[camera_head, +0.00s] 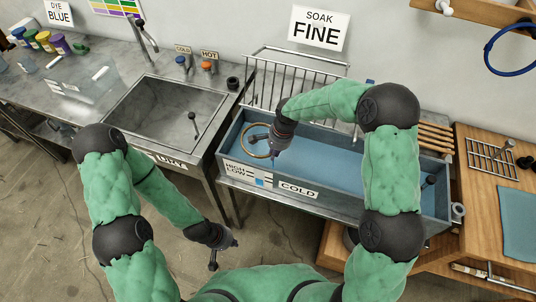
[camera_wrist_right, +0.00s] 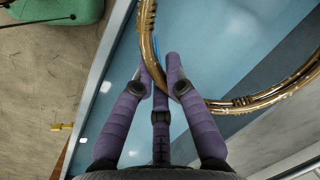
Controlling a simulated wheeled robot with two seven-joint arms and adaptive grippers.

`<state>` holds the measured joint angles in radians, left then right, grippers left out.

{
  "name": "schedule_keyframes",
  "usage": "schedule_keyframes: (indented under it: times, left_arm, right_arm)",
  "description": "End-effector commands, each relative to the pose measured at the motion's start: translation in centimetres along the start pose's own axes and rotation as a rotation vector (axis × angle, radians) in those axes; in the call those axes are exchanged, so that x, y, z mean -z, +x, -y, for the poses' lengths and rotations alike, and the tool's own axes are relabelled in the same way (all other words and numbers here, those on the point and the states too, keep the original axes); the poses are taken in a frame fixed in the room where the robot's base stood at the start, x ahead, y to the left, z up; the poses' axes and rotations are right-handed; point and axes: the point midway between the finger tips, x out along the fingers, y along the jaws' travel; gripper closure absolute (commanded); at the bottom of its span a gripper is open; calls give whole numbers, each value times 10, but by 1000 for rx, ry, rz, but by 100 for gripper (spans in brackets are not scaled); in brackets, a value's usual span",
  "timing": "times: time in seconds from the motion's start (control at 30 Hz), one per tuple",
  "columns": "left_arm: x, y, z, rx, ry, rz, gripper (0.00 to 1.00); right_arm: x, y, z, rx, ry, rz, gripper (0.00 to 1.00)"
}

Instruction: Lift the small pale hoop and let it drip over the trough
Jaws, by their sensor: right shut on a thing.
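The small pale hoop (camera_head: 245,151) is a tan cane ring over the left end of the long blue trough (camera_head: 350,196). My right gripper (camera_head: 269,147) is at the hoop's right side and shut on it. In the right wrist view the hoop (camera_wrist_right: 272,97) looks glossy and passes by the fingertips (camera_wrist_right: 160,68), with blue water behind. How high it sits above the water I cannot tell. My left gripper (camera_head: 224,256) hangs low in front of the sink, its fingers spread and empty.
A metal sink (camera_head: 160,110) stands left of the trough. A wire rack (camera_head: 300,85) rises behind the trough. A wooden bench (camera_head: 480,190) with a small grid and blue cloth lies to the right. A blue hoop (camera_head: 488,62) hangs at the upper right.

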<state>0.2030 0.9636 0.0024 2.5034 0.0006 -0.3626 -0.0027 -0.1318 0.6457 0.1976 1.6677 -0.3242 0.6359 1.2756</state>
Motion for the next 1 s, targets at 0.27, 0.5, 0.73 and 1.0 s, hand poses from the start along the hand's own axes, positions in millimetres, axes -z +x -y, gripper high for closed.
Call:
schedule_keyframes:
  times: [0.27, 0.5, 0.73, 1.0]
  left_arm:
    - [0, -8, -3, 0, 0, 0, 100]
    - [-1, -13, -5, 0, 0, 0, 100]
    - [-1, -15, -6, 0, 0, 0, 100]
    - [-1, -16, -6, 0, 0, 0, 100]
  right_arm:
    - [47, -14, -60, 2, 8, -1, 100]
    - [81, -24, -104, 3, 5, -2, 100]
    - [99, -28, -128, 3, 2, -2, 100]
    - [104, -29, -135, 3, 0, -2, 100]
